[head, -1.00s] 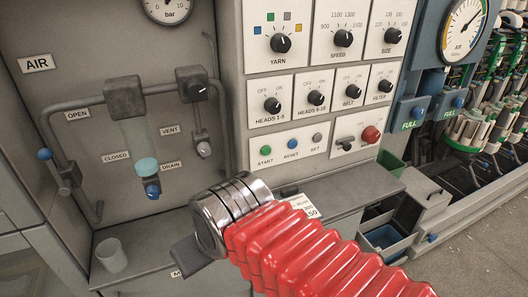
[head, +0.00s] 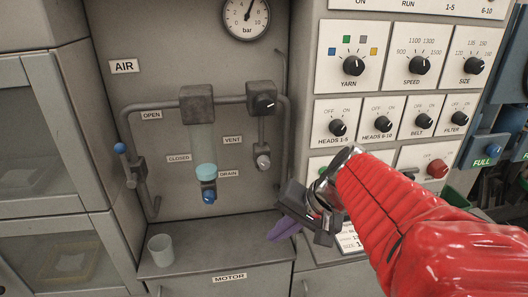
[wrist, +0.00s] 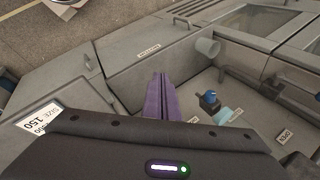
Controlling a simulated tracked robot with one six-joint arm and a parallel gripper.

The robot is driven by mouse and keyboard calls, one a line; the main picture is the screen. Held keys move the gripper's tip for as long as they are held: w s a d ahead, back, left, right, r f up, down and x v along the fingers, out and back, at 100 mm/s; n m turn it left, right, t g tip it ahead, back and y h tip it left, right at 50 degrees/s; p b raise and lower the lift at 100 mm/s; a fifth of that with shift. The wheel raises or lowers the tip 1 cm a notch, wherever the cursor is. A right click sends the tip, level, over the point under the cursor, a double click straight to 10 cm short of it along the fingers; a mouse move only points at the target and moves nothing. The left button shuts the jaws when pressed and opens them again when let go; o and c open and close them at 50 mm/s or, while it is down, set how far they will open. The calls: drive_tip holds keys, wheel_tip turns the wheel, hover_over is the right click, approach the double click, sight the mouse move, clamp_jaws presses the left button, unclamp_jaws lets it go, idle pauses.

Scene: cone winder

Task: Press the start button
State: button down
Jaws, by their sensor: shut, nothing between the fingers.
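The start button's small panel (head: 318,164) is on the grey cabinet below the HEADS 1-5 knob in the head view. Only its left edge shows; my arm hides the green start button. My gripper (head: 279,231) is below and left of this panel, over the grey ledge, with its purple fingers pointing left and down. In the wrist view my gripper (wrist: 161,82) shows its purple fingers together, with nothing between them. The start button is not visible in the wrist view.
A cup (head: 160,250) stands on the ledge (head: 225,240) left of my gripper. An air pipe with a clear bowl (head: 203,150) and valves is on the wall behind. A red knob (head: 437,168) sits right of my arm. The cup also shows in the wrist view (wrist: 208,47).

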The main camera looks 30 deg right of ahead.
drive_tip(key=s+d+r+m+t+h, duration=0.1)
drive_tip(key=d+m+t, duration=0.1)
drive_tip(key=d, duration=0.7)
drive_tip(key=d+r+m+t+h, duration=0.1)
drive_tip(key=d+r+m+t, duration=0.1)
drive_tip(key=d, duration=0.6)
drive_tip(key=shift+s+d+r+m, duration=0.25)
drive_tip(key=shift+s+d+m, duration=0.15)
drive_tip(key=shift+m, duration=0.3)
drive_tip(key=shift+w, duration=0.1)
drive_tip(key=w+d, duration=0.2)
drive_tip(key=w, duration=0.6)
drive_tip(key=shift+w+d, duration=0.15)
drive_tip(key=shift+d, duration=0.05)
idle(0.8)
